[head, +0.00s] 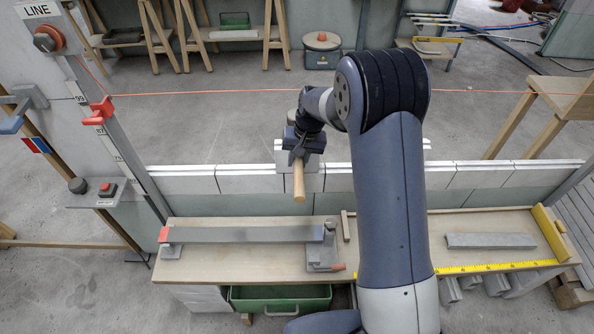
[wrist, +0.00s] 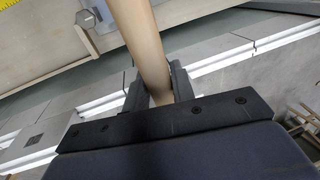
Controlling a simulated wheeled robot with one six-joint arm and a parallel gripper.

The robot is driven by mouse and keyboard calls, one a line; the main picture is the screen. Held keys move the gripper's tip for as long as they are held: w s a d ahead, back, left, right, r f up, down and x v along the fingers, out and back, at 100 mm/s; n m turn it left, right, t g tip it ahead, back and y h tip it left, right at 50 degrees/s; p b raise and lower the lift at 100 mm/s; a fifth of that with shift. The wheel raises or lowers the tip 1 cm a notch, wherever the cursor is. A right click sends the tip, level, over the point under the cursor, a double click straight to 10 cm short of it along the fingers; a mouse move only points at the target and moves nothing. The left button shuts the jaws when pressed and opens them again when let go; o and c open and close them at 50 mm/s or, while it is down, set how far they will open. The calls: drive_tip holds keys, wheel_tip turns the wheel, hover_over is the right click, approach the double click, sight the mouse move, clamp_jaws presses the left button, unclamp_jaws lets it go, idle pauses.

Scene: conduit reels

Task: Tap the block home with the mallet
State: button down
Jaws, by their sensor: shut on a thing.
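My gripper (head: 297,150) is shut on the mallet's pale wooden handle (head: 299,182) above the wall. In the wrist view the handle (wrist: 142,38) runs up between the two dark jaws (wrist: 157,88). The mallet's head is mostly hidden behind my gripper in the head view and is out of the wrist view. A pale grey block (head: 313,160) stands in the wall course directly behind and below my gripper, its top higher than its neighbours. My gripper hides part of it, and I cannot tell whether the mallet touches it.
The low block wall (head: 190,182) runs across the scene, with an orange string line (head: 200,94) beyond it. A wooden bench (head: 230,262) in front carries a long level-like bar (head: 240,234), a metal tool (head: 325,255) and a yellow tape (head: 490,267). A green drawer (head: 280,298) sits below.

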wheel_tip(320, 180, down, 2)
drive_tip(key=shift+f+b, duration=0.1)
drive_tip(key=shift+b, duration=0.2)
drive_tip(key=shift+r+p, duration=1.6)
drive_tip(key=shift+r, duration=0.8)
drive_tip(key=shift+f, duration=0.2)
drive_tip(key=shift+r+p, duration=1.45)
drive_tip(key=shift+r, duration=1.05)
